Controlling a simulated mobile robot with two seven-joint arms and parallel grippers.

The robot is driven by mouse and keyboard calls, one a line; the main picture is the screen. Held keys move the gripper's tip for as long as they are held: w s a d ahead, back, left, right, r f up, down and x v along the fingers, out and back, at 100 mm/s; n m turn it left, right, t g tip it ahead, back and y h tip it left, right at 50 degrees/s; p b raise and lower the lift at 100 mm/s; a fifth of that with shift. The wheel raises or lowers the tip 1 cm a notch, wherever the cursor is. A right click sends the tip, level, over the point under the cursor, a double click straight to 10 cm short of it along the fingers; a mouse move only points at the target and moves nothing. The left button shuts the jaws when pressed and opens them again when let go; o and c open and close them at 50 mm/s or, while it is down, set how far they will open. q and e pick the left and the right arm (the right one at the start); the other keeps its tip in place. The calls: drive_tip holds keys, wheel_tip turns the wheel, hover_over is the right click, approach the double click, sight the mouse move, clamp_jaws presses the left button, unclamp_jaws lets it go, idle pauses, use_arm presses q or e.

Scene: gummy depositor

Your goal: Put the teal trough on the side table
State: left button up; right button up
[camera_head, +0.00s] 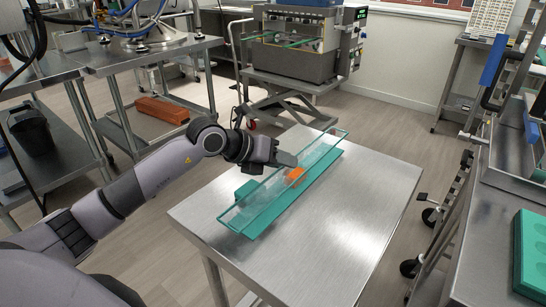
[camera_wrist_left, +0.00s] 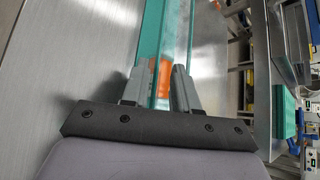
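The teal trough (camera_head: 262,222) is long and narrow, with clear upper walls and teal rims. It lies diagonally over the steel table (camera_head: 345,222), seemingly resting on it. An orange piece (camera_head: 293,175) shows through its clear wall. My left gripper (camera_head: 287,160) is at the middle of the trough's far-left long side. In the left wrist view its fingers (camera_wrist_left: 160,92) stand apart, on either side of the trough's teal wall (camera_wrist_left: 151,50), with the orange piece behind. Whether both fingers touch the wall is hard to tell. My right gripper is in neither view.
A small teal block (camera_head: 246,190) sits beside the trough. A steel rack (camera_head: 500,160) and a green mould tray (camera_head: 530,258) stand at the right. A machine on a cart (camera_head: 295,50) is behind. The table's front right is clear.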

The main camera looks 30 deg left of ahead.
use_arm(q)
drive_tip(key=v, duration=1.2)
drive_tip(key=shift+b, duration=0.35)
drive_tip(key=shift+a+r, duration=0.1)
